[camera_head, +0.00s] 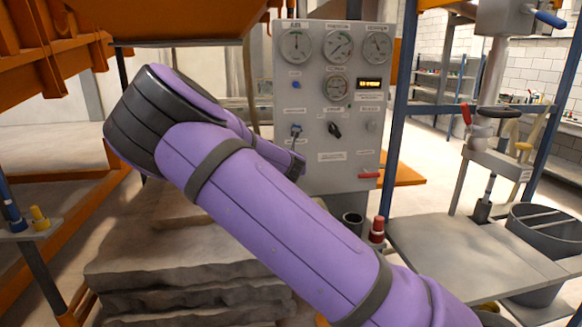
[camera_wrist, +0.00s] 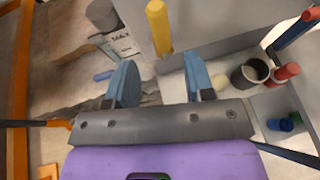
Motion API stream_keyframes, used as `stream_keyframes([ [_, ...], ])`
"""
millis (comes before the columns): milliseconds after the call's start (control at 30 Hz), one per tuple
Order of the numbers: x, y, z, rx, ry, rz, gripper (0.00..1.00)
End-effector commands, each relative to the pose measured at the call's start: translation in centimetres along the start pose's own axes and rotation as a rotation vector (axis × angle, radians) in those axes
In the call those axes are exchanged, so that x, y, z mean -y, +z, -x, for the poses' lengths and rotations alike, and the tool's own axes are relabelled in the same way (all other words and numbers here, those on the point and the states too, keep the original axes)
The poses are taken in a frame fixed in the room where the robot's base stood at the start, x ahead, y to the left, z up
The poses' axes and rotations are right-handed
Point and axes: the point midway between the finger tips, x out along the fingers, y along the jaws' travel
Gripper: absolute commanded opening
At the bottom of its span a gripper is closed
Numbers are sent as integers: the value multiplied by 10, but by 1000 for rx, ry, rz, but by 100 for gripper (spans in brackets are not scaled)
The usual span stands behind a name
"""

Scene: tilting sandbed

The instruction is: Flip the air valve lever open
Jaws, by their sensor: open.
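A grey control panel (camera_head: 350,150) stands upright ahead, with several gauges, knobs and small labels. The top left gauge (camera_head: 296,44) is labelled AIR. Below it are a blue knob (camera_head: 296,85) and a small dark lever (camera_head: 296,131). A red handle (camera_head: 369,175) sticks out at the lower right. In the wrist view a yellow handle (camera_wrist: 158,27) stands just beyond my gripper (camera_wrist: 161,84). I cannot tell which of these is the air valve lever. My gripper's two blue fingers are wide apart with nothing between them. In the head view my purple arm hides the gripper.
Layered stone slabs (camera_head: 190,270) lie below the panel. A grey table (camera_head: 470,255) stands at the right, beside a red-topped post (camera_head: 377,230) and a dark cup (camera_head: 353,220). Orange frame beams (camera_head: 50,85) are at the left. A blue post (camera_head: 400,110) stands right of the panel.

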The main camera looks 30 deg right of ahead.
Motion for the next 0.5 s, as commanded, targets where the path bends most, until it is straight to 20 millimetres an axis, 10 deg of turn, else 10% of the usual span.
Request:
stream_keyframes([
  [500, 0, 0, 29, 0, 0, 0, 48],
])
